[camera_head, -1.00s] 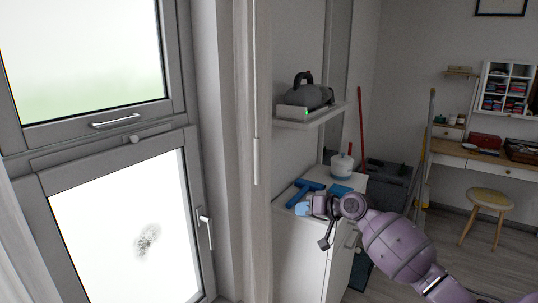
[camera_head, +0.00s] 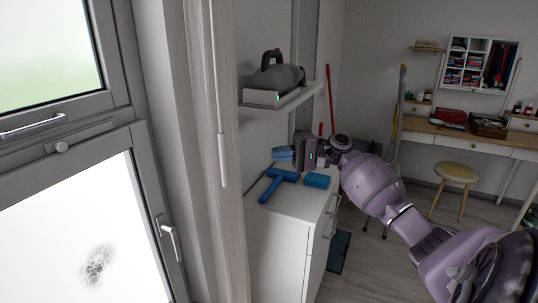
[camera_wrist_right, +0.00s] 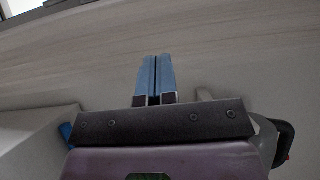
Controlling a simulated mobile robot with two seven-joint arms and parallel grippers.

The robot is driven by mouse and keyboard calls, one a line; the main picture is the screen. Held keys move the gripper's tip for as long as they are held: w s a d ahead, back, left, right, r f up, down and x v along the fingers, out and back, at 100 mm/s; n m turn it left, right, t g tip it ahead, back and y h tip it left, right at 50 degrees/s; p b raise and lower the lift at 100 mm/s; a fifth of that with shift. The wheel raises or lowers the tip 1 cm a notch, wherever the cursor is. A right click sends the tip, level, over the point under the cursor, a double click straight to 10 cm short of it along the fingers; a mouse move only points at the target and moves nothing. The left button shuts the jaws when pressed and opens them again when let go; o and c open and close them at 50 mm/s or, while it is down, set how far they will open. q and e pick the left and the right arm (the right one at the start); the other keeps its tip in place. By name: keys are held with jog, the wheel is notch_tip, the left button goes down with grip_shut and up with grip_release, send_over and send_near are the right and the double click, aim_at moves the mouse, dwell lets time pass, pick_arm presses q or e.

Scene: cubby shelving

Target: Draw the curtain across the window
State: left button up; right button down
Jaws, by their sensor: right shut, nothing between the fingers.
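The window (camera_head: 120,140) stands at the left, with a grey frame and bright panes. The pale curtain (camera_head: 207,190) hangs gathered in a narrow vertical strip just right of the window, with a white wand (camera_head: 222,150) in front of it. My right gripper (camera_head: 283,154) is right of the curtain in the head view, over the white cabinet. Its blue fingers are shut and empty. In the right wrist view the shut fingers (camera_wrist_right: 155,78) point at a pale streaked surface, likely the curtain; I cannot tell if they touch it. My left gripper is not in view.
A white cabinet (camera_head: 280,225) carries a blue squeegee (camera_head: 276,181) and a blue block (camera_head: 316,181). A wall shelf (camera_head: 285,100) with a grey appliance (camera_head: 277,73) juts out above. A desk (camera_head: 470,137) and stool (camera_head: 456,172) stand at the right.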

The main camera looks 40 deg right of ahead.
jog(key=s+a+p+x, duration=0.1)
jog(key=s+x, duration=0.1)
jog(key=x, duration=0.9)
jog(key=shift+a, duration=0.35)
jog(key=shift+s, duration=0.1)
jog(key=shift+a, duration=0.15)
